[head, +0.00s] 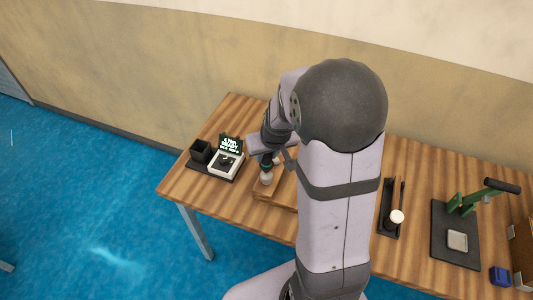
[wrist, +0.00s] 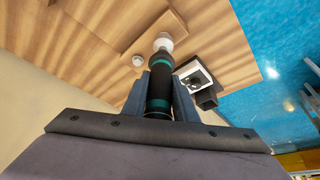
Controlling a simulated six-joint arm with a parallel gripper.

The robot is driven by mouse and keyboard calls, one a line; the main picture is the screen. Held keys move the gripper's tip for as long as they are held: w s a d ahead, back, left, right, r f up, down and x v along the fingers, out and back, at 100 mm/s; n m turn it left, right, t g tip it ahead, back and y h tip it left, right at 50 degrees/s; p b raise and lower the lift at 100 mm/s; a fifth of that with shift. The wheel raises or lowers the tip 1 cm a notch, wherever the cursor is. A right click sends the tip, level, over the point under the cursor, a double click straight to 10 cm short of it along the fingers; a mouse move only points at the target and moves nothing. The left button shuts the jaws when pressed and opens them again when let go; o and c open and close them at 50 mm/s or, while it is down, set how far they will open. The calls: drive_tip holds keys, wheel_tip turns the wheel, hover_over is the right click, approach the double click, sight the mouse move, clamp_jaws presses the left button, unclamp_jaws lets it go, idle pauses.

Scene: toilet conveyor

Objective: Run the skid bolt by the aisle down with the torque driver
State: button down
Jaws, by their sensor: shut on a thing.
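My gripper (wrist: 160,92) is shut on the torque driver (wrist: 158,75), a black tool with teal bands, which also shows in the head view (head: 266,163). The driver points away from the wrist. Its far end meets a white round knob (wrist: 163,43) over the wooden skid (wrist: 150,27). I cannot tell whether this knob is the bolt head or part of the driver, or whether the two touch. A second white round knob (wrist: 138,60) sits beside the skid's edge in the wrist view. In the head view the skid (head: 268,194) is partly hidden by my arm.
Left of the skid, a black mat holds a white box (head: 226,164), a black cup (head: 201,151) and a small lettered sign (head: 230,144). To the right are a black tray (head: 387,210) with a white-headed tool, a green press (head: 463,202) and a blue block (head: 500,276).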

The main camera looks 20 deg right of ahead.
drive_tip(key=shift+f+b, duration=0.8)
drive_tip(key=shift+f, duration=0.1)
idle(1.4)
drive_tip(key=shift+s+f, duration=0.15)
drive_tip(key=shift+f, duration=0.1)
idle(0.8)
drive_tip(key=shift+r, duration=0.25)
idle(1.2)
drive_tip(key=shift+r, duration=0.4)
drive_tip(key=shift+w+r+p, duration=0.2)
drive_tip(key=shift+r+p, duration=1.85)
drive_tip(key=shift+r, duration=0.1)
